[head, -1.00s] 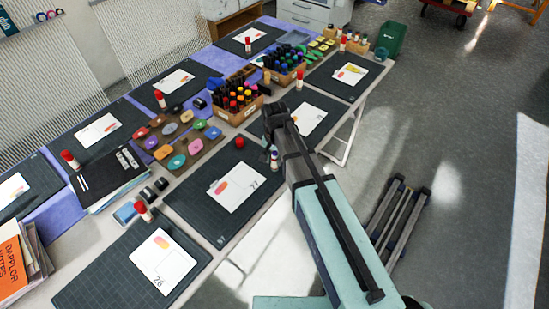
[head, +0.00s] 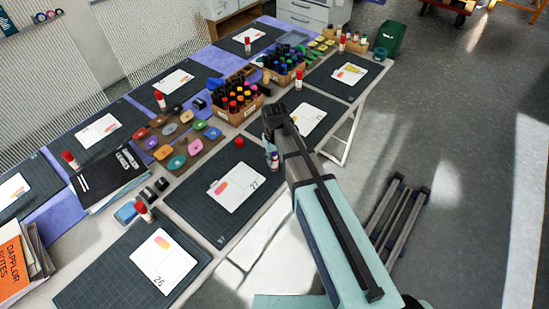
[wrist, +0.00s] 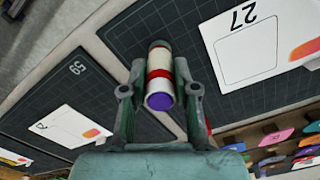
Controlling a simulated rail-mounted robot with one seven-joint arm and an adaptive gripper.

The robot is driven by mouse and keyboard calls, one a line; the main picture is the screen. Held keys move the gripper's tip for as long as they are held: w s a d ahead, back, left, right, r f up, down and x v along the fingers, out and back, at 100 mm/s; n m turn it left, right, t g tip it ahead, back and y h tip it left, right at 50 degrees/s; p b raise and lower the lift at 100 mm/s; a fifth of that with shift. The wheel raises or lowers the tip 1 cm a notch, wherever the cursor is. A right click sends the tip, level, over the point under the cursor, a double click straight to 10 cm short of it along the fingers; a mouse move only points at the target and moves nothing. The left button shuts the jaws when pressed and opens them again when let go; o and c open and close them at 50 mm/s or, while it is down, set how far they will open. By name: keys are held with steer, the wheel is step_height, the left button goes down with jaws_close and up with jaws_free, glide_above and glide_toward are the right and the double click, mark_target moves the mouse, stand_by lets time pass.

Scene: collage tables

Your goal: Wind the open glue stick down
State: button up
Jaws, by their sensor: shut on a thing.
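A glue stick (wrist: 159,72) with a pale body, a red band and a purple end is between the fingers of my gripper (wrist: 159,80) in the wrist view. The purple end faces the camera and no cap is on it. In the head view the glue stick (head: 274,160) shows small below my wrist, at the right side of the dark mat with card 27. My gripper is shut on it. I cannot tell how far the purple glue stands out, or whether the base touches the mat. A small red cap (head: 240,142) lies on that mat.
Card 27 (head: 236,187) lies on its dark mat (head: 195,205). Capped glue sticks stand by other mats, one at the near mat (head: 144,211). A cardboard box of markers (head: 236,108) and several coloured pads are behind. The floor to the right holds a folded grey frame (head: 398,215).

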steer(key=n, duration=0.4)
steer(key=shift+n, duration=0.3)
steer(key=n, duration=0.5)
steer(key=shift+w, duration=0.1)
steer(key=shift+p, duration=0.3)
stand_by(0.6)
steer(key=o, duration=1.7)
steer(key=shift+c, duration=0.2)
steer(key=shift+r, duration=0.2)
steer(key=shift+r+p, duration=2.2)
steer(key=shift+r, duration=1.4)
